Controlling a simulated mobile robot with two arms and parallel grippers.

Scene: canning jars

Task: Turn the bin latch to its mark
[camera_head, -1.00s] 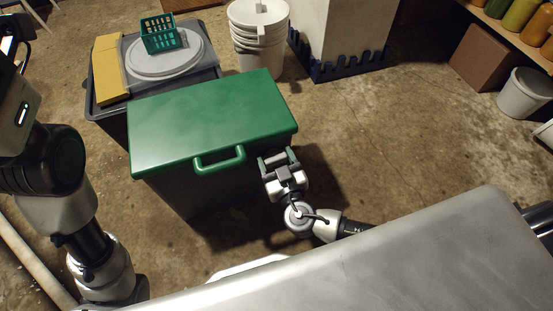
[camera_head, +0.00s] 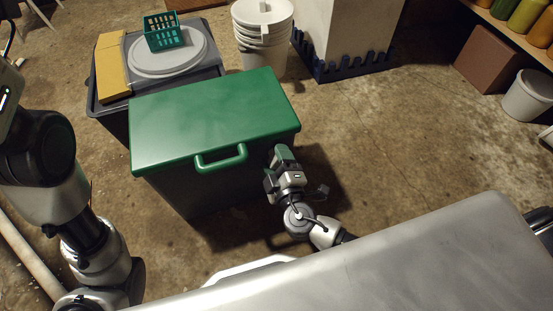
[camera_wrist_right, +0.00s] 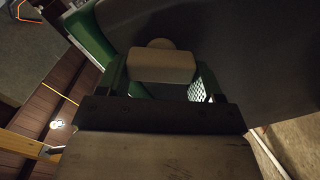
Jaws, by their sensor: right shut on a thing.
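The bin has a green lid (camera_head: 205,115) with a handle at its front edge and a dark body below. My right gripper (camera_head: 281,155) is at the bin's right front corner, just below the lid. In the right wrist view, a pale block-shaped latch (camera_wrist_right: 160,66) with a rounded knob behind it stands out from the dark bin wall. My right gripper (camera_wrist_right: 160,78) is shut on this latch, a finger on each side. The gripper hides the latch in the head view. No mark for the latch can be made out. My left gripper is out of view.
Behind the bin, a grey tub (camera_head: 92,104) carries a round grey lid (camera_head: 167,56), a teal basket (camera_head: 165,34) and a yellow board (camera_head: 111,68). White buckets (camera_head: 262,40) stand farther back. The floor right of the bin is clear.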

